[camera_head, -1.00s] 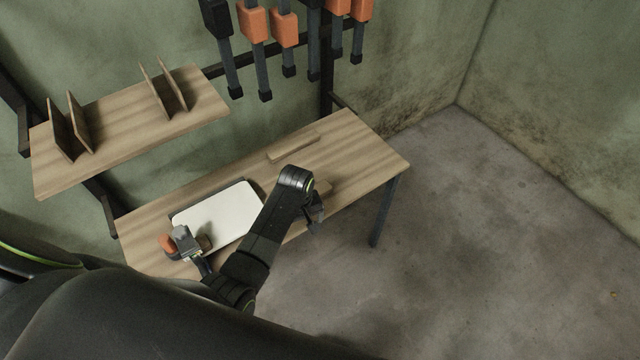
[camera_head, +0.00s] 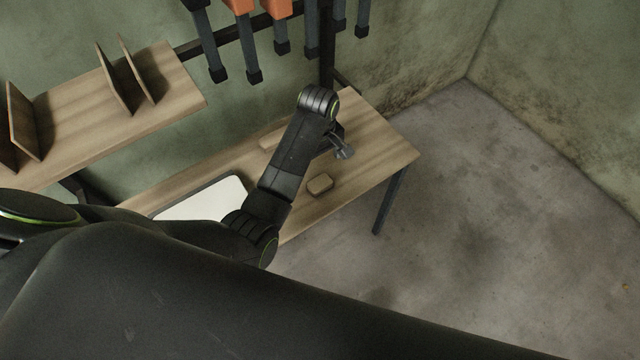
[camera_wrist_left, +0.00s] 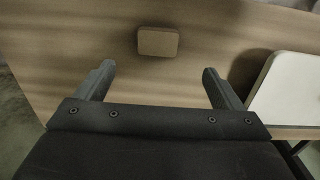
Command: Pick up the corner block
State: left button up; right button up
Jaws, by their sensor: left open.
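The corner block (camera_head: 320,183) is a small, light-brown wooden block with rounded corners. It lies flat on the wooden table near its front edge, right of my arm in the head view. In the left wrist view the block (camera_wrist_left: 158,42) lies beyond the fingertips, roughly centred between them. My left gripper (camera_head: 342,148) is above the table, up and right of the block in the head view. In the left wrist view the left gripper (camera_wrist_left: 159,70) is open with nothing between its fingers. My right gripper does not show.
A white board with a dark rim (camera_head: 203,199) lies left on the table (camera_head: 385,150). A flat wooden strip (camera_head: 270,138) lies at the back, partly behind my arm. A shelf (camera_head: 165,105) with upright boards is at upper left. Clamps (camera_head: 245,45) hang above.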

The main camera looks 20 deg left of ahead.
pick_arm(q)
send_over(320, 183)
jog(key=f, duration=0.4)
jog(key=shift+a+f, duration=0.2)
jog(key=shift+f, duration=0.5)
notch_tip(320, 183, down, 4)
jog(key=shift+d+f, duration=0.1)
jog(key=shift+d, duration=0.05)
jog(key=shift+f, duration=0.45)
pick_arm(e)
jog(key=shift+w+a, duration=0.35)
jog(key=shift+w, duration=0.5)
pick_arm(q)
jog(key=shift+c, duration=0.3)
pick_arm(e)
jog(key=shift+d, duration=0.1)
pick_arm(q)
jog(key=c, duration=1)
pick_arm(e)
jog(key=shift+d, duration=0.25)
